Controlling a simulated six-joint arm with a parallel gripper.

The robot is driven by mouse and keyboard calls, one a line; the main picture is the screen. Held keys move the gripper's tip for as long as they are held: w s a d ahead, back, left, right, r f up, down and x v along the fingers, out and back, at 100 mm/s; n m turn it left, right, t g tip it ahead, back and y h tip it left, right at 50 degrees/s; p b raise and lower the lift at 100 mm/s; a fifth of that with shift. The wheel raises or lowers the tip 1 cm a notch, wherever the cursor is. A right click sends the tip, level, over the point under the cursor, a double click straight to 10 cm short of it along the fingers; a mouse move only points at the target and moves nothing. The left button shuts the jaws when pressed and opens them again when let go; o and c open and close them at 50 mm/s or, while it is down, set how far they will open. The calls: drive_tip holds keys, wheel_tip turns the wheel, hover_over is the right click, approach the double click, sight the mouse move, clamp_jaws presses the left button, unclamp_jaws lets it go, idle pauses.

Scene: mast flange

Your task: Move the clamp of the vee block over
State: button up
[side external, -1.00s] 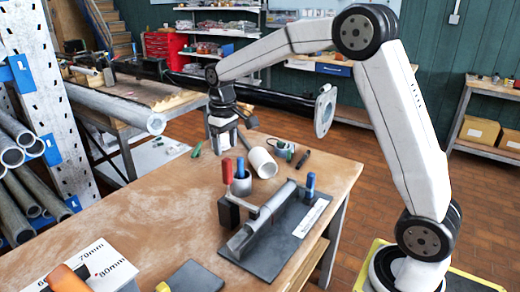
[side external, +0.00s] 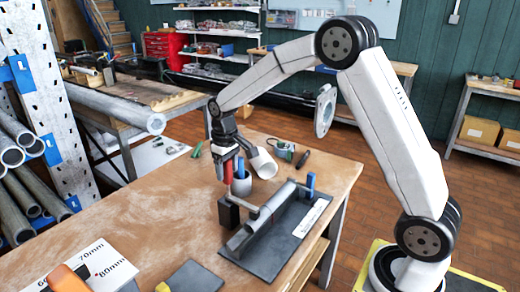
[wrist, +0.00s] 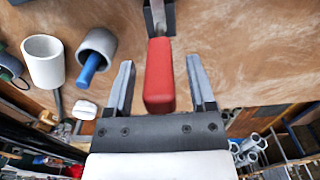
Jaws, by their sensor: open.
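The clamp's red handle (side external: 228,173) stands upright above a dark block (side external: 229,212), and a grey clamp arm (side external: 255,213) reaches from there to the grey round bar. The bar (side external: 270,212) lies on a dark base plate (side external: 285,240); the vee under it is hard to make out. My gripper (side external: 226,165) is over the red handle from above. In the wrist view the red handle (wrist: 159,78) lies between the two open fingers of my gripper (wrist: 160,65), with a gap on each side. The fingers appear not to touch it.
A grey cup (side external: 241,186) with a blue-handled tool stands close behind the handle. A white hollow cylinder (side external: 264,163) lies behind it. A blue peg (side external: 310,182) rises at the plate's far end.

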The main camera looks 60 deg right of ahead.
clamp_jaws()
idle(1.4)
